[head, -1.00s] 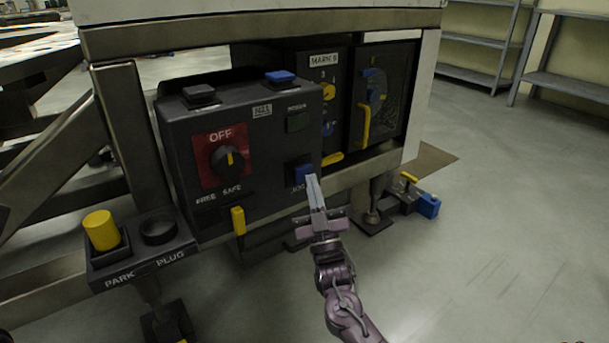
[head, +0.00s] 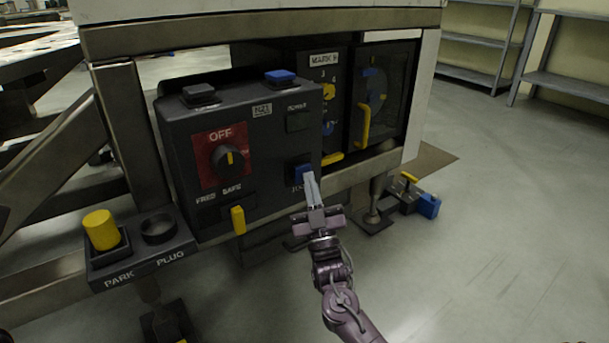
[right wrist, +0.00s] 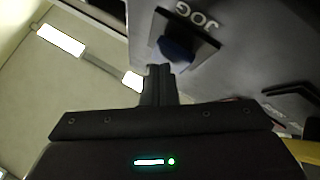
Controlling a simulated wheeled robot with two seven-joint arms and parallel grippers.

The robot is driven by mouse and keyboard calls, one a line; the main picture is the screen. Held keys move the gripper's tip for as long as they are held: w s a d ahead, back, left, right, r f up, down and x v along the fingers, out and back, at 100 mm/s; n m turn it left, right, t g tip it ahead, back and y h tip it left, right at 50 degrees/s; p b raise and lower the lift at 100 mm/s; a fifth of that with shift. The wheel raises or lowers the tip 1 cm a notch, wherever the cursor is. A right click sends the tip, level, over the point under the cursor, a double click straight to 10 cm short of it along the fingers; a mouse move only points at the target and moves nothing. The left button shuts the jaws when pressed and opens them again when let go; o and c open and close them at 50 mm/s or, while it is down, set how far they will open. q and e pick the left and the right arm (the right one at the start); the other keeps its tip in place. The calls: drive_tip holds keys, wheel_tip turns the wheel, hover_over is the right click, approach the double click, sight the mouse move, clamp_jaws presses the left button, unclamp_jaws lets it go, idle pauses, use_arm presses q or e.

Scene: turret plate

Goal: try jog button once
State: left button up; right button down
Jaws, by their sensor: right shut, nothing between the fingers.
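The blue jog button (head: 303,174) sits low on the right part of the dark control box front, above the JOG label, which the fingertips partly cover. In the right wrist view the blue button (right wrist: 177,48) stands on its dark square base beside the JOG lettering. My right gripper (head: 309,178) is shut and empty, its fingertips at the lower right of the button. In the right wrist view the shut fingers (right wrist: 159,72) end right at the button's edge; I cannot tell whether they touch it. My left gripper is not in view.
The control box (head: 270,130) also carries an OFF knob (head: 228,159), a yellow key-like lever (head: 238,220) and a blue top button (head: 281,76). A park plug holder (head: 140,255) with a yellow plug (head: 101,230) stands at left. Open floor lies at right.

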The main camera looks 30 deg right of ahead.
drive_tip(key=shift+w, duration=0.35)
drive_tip(key=shift+s, duration=0.15)
idle(0.4)
drive_tip(key=shift+s+p, duration=0.6)
drive_tip(key=shift+s, duration=0.3)
drive_tip(key=shift+s+d+p, duration=0.15)
drive_tip(key=shift+s+p, duration=0.55)
drive_tip(key=shift+s, duration=0.6)
drive_tip(key=shift+s+d+p, duration=0.1)
drive_tip(key=shift+s+p, duration=0.6)
drive_tip(key=shift+s, duration=0.55)
